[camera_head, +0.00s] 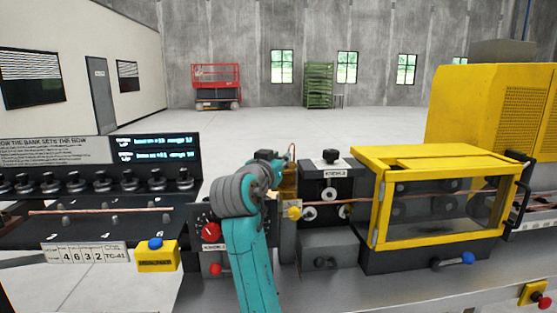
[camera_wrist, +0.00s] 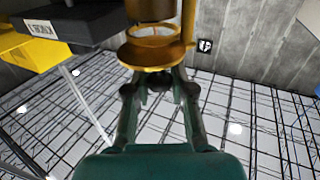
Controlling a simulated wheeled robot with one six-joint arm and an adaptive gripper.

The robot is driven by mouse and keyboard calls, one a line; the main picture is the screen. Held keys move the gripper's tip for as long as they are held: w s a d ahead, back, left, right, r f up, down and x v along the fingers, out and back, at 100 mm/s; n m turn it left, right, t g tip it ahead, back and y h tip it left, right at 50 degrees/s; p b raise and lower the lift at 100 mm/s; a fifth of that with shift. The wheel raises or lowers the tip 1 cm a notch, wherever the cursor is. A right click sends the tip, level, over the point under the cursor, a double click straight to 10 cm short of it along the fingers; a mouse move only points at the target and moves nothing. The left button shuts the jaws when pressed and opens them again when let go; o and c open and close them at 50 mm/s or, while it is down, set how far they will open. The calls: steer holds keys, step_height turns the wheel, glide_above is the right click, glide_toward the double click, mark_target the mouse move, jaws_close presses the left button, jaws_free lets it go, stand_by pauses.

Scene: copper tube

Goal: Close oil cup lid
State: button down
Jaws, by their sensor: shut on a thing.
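The brass oil cup (camera_head: 290,182) stands at the middle of the machine in the head view, just right of my arm's end and partly hidden by it. In the wrist view its dark brown body (camera_wrist: 150,10) is at the top edge, with a brass post beside it. A round brass lid (camera_wrist: 145,57) shows below that body, apart from it in the picture. My gripper (camera_wrist: 159,78) has its fingertips at the lid's near edge and is shut on it. The exact grip and the lid's angle are hard to tell. In the head view my fingers are mostly hidden.
A yellow-framed clear guard box (camera_head: 440,200) stands to the right. A dark roller block (camera_head: 330,185) is right beside the cup, with the copper tube (camera_head: 400,198) running right from it. A panel with a red knob (camera_head: 208,231) is close on the left.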

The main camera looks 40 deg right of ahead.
steer(key=n+t+y, duration=0.1)
steer(key=t, duration=0.1)
steer(key=d+n+t+y, duration=0.1)
steer(key=n, duration=0.1)
steer(key=shift+s+d+f+t+y, duration=0.1)
steer(key=shift+s+t+y, duration=0.05)
steer(key=shift+t+y, duration=0.25)
steer(key=shift+n+t+y, duration=0.4)
steer(key=shift+y, duration=0.1)
steer(key=c, duration=1)
jaws_free()
steer(key=v, duration=1.2)
steer(key=shift+d, duration=0.1)
steer(key=shift+c, duration=0.2)
